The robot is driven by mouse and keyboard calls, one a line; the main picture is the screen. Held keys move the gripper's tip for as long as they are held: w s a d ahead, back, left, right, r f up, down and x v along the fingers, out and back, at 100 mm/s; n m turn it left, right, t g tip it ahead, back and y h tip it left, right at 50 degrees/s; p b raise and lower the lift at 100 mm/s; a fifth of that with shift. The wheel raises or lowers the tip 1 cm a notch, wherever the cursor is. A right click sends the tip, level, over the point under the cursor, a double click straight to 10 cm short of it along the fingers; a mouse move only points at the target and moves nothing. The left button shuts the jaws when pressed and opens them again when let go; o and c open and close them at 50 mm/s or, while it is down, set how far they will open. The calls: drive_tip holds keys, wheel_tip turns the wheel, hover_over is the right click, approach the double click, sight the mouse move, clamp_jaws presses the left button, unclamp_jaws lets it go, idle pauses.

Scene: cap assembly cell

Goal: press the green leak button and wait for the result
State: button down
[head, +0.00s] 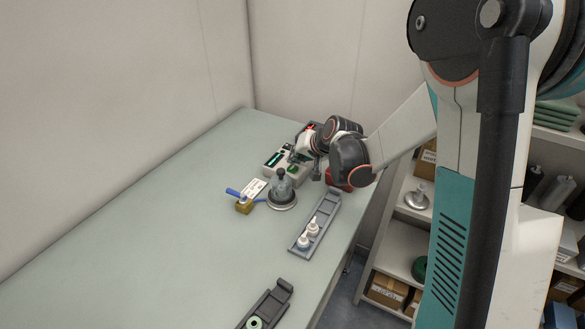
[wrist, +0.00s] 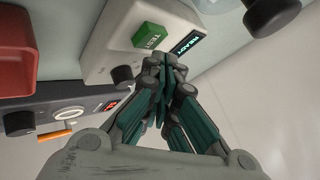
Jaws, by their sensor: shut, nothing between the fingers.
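The leak tester is a pale box (head: 273,161) at the far end of the table, and its casing (wrist: 105,50) fills the upper middle of the wrist view. Its green button (wrist: 150,36), marked TEST, stands out from the face. Beside it a small dark display (wrist: 190,42) reads READY. My gripper (wrist: 165,62) is shut and empty, its fingertips close to the box just below the button in the wrist view. I cannot tell whether they touch the casing. In the head view my arm reaches over the table's far right and my fingertips are small beside the tester.
A red bin (wrist: 15,50) and a dark instrument (wrist: 68,116) flank the tester. The table's left is clear.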

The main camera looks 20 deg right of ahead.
sight(295, 167)
drive_tip(key=shift+f+b, duration=0.3)
drive_tip(key=shift+f, duration=0.1)
drive_tip(key=shift+f+b, duration=0.35)
drive_tip(key=shift+f, duration=0.05)
idle(0.7)
drive_tip(key=shift+r, duration=0.1)
drive_tip(key=shift+r+p, duration=0.55)
drive_tip(key=shift+r, duration=0.2)
drive_tip(key=shift+r+p, duration=1.7)
drive_tip(key=shift+r, duration=0.8)
